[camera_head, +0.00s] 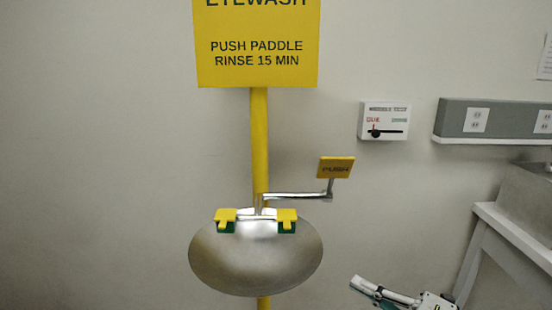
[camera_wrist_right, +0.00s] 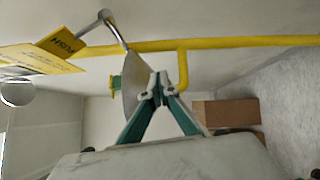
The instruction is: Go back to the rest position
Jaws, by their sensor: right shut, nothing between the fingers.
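My right gripper (camera_head: 362,288) is low in the head view, to the right of the eyewash bowl (camera_head: 255,260) and apart from it. In the right wrist view my right gripper's fingers (camera_wrist_right: 160,88) come together at the tips with nothing between them. The yellow PUSH paddle (camera_head: 336,168) stands above and to the left of the gripper on a metal arm; it also shows in the wrist view (camera_wrist_right: 63,43). My left gripper is in neither view.
A yellow pole (camera_head: 259,140) carries the bowl and a yellow EYEWASH sign (camera_head: 256,45). A grey bench (camera_head: 505,235) stands at the right. A small wall box (camera_head: 385,121) hangs behind. Brown boxes (camera_wrist_right: 225,112) show in the wrist view.

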